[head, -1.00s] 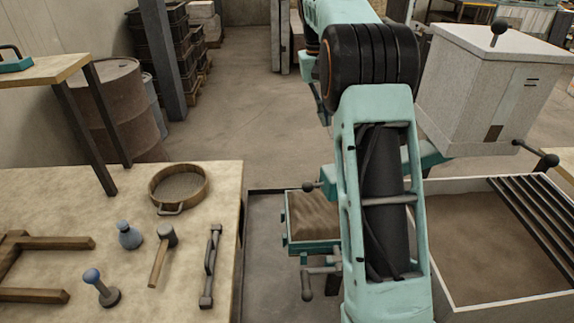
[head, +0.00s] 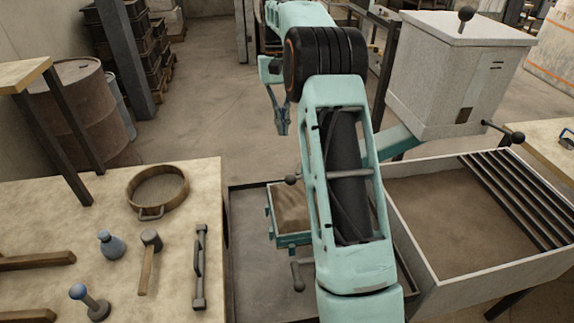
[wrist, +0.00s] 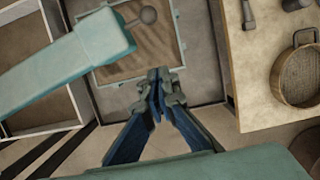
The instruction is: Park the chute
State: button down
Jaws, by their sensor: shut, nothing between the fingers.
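The teal chute (head: 402,143) runs from under the pale hopper (head: 445,85) toward the left and passes behind my arm in the head view. A dark ball knob (head: 291,179) shows left of my arm. In the wrist view the chute (wrist: 70,68) reaches over a teal-framed box of sand (wrist: 160,45), with the knob (wrist: 148,15) near its end. The sand box (head: 290,208) is partly hidden by my arm in the head view. My gripper (head: 282,130) is shut and empty, fingers pointing down. In the wrist view its fingertips (wrist: 159,76) are apart from the chute and knob.
A large sand bin with a bar grate (head: 515,195) stands right. The left workbench (head: 190,260) holds a round sieve (head: 158,190), a mallet (head: 149,260) and other tools. The hopper has a side lever (head: 505,133). Open floor lies behind.

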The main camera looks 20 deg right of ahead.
jog(key=s+a+f, duration=0.1)
jog(key=s+f, duration=0.5)
jog(key=f, duration=0.2)
jog(key=shift+s+f, duration=0.15)
jog(key=shift+f, duration=0.1)
dwell(0.4)
